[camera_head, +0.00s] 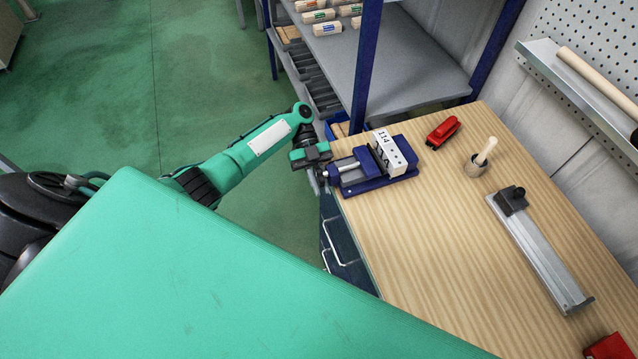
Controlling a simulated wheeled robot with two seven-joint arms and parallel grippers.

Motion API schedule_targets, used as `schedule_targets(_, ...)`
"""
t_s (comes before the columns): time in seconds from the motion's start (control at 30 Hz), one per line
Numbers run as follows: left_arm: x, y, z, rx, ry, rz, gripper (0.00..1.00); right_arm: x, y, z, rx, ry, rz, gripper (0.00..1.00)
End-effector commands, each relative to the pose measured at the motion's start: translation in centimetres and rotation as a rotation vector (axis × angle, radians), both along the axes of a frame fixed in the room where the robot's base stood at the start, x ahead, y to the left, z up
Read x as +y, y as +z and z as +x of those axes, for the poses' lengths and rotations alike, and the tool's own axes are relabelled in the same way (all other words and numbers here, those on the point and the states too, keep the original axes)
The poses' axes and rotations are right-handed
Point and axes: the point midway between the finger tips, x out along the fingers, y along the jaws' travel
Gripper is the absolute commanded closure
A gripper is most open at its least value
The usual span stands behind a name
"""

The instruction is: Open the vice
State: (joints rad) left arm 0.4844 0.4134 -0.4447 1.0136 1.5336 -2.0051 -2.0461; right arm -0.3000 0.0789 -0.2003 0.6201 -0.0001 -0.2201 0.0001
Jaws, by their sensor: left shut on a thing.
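The blue vice (374,182) stands at the left edge of the wooden workbench. A pale block marked 114 (389,154) sits upright at its jaws; whether the jaws press on it is too small to tell. The vice's screw and handle (335,174) point left, past the bench edge. My left gripper (325,172) is at this handle end and shut on the handle; its fingertips are small and partly hidden by the gripper body. My right gripper is not in view.
A red object (607,347) lies at the lower right corner. Shelves with blue posts (366,65) stand behind.

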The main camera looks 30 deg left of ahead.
Motion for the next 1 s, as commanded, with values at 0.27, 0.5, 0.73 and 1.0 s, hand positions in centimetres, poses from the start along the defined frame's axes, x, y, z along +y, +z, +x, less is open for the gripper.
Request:
schedule_targets(0.27, -0.10, -0.22, -0.23, 0.019, -0.001, -0.014, 1.00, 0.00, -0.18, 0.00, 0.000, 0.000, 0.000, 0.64)
schedule_targets(0.5, -0.12, -0.27, -0.25, 0.019, -0.001, -0.014, 1.00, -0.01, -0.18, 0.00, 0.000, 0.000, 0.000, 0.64)
schedule_targets(0.73, -0.17, -0.18, -0.15, 0.016, 0.000, -0.014, 0.65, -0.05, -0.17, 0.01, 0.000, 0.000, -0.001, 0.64)
schedule_targets(1.0, -0.24, 0.02, 0.02, 0.011, 0.001, -0.017, 0.65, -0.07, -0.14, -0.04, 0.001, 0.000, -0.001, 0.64)
